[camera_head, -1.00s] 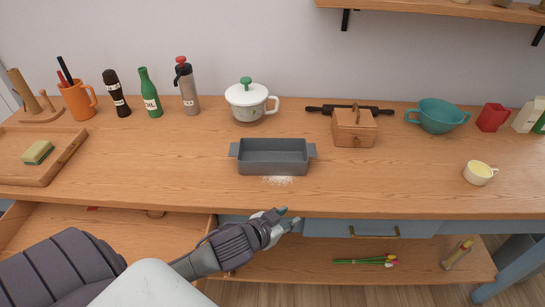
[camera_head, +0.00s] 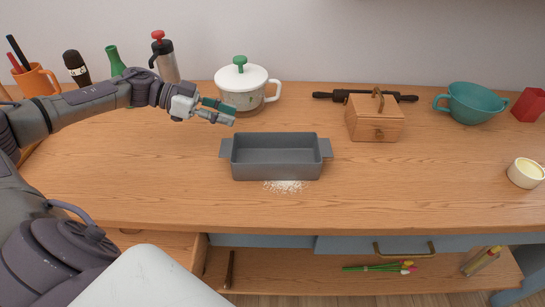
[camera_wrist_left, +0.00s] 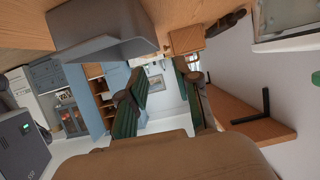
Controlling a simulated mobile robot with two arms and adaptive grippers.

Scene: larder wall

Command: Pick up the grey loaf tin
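The grey loaf tin (camera_head: 277,168) sits upright on the wooden counter, with a tab handle at each end. It looks empty. It also shows at the top left of the left wrist view (camera_wrist_left: 100,48). My left gripper (camera_head: 233,113) is above the counter, up and left of the tin's left handle in the head view, and apart from the tin. Its two fingers are spread with nothing between them, as the left wrist view (camera_wrist_left: 163,88) shows. My right gripper is not in view.
A white lidded pot (camera_head: 243,90) stands behind the tin, close to my left gripper. A wooden box (camera_head: 374,122) and a dark rolling pin (camera_head: 335,96) are to the right. White powder (camera_head: 286,186) lies in front of the tin. An open drawer (camera_head: 165,245) is below left.

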